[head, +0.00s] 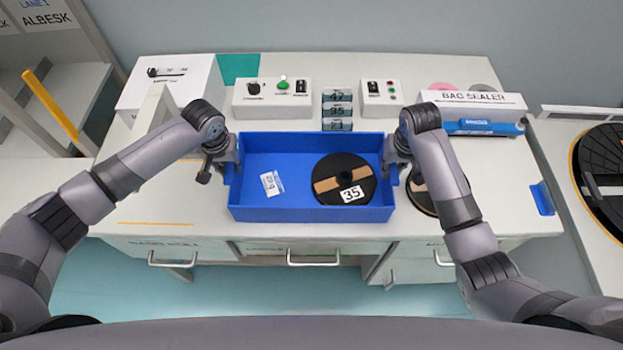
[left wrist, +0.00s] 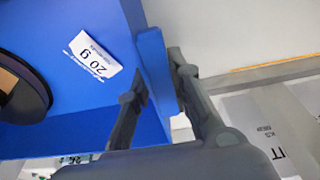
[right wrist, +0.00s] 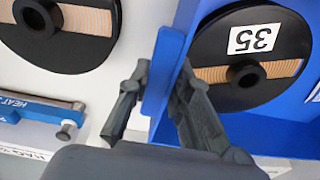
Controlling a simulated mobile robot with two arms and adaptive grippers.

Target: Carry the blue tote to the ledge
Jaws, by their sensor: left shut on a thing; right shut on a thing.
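The blue tote (head: 310,213) is in the middle of the head view, over the front of the white workbench. Inside it are a black reel marked 35 (head: 336,170) and a small white packet (head: 271,184). My left gripper (head: 229,172) is shut on the tote's left wall, which shows between the fingers in the left wrist view (left wrist: 158,75). My right gripper (head: 397,170) is shut on the right wall, also seen between the fingers in the right wrist view (right wrist: 165,75). I cannot tell whether the tote touches the bench. No ledge is clearly identifiable.
Another reel (head: 423,201) lies on the bench right of the tote, partly under my right arm. Control boxes (head: 272,98), a stack of numbered items (head: 337,109) and the bag sealer (head: 472,108) stand behind. A side table (head: 597,235) with a large black disc is at right.

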